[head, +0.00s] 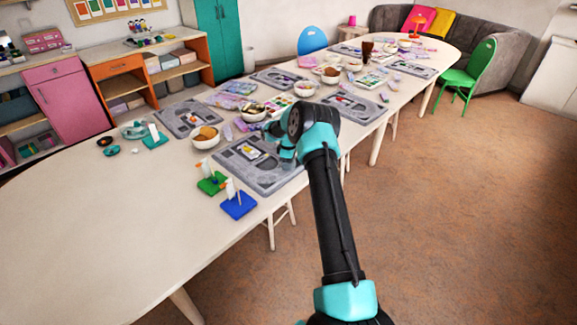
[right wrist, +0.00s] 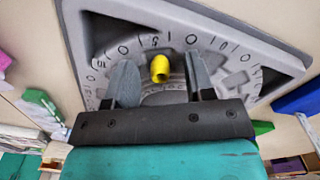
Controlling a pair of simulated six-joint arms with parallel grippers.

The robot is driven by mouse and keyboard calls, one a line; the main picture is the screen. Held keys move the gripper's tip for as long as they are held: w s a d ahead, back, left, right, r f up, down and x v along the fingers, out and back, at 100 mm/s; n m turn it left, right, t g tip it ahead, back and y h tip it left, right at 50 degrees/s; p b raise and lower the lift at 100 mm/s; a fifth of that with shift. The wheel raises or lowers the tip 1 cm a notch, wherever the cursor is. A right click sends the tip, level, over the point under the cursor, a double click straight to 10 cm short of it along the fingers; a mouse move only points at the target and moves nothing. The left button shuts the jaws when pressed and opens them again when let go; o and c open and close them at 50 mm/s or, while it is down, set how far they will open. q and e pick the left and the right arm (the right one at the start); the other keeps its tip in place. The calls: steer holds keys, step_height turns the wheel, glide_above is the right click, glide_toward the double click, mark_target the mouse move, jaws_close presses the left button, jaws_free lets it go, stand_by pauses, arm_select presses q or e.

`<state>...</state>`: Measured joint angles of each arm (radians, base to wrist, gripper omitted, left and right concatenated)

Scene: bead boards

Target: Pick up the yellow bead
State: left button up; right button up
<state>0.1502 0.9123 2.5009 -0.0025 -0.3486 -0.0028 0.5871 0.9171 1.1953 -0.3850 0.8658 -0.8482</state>
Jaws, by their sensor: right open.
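The yellow bead (right wrist: 160,68) stands out against the grey bead board (right wrist: 215,22), which has a curved numbered scale. In the right wrist view the bead shows between the two grey fingers of my right gripper (right wrist: 161,80). The fingers are apart, with visible space on both sides of the bead. I cannot tell the height of the fingertips over the board. In the head view my right gripper (head: 279,153) is over the right part of the nearest grey board (head: 262,184), and the arm partly covers it. I cannot make out the bead there. My left gripper is out of view.
A green block (head: 212,184) and a blue block (head: 238,206), each with a small sail-like piece, stand left of the board. A white bowl (head: 205,143) stands behind them. Further boards and bowls fill the far table. The near left tabletop (head: 90,230) is clear.

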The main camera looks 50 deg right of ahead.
stand_by(0.3)
jaws_close()
stand_by(0.3)
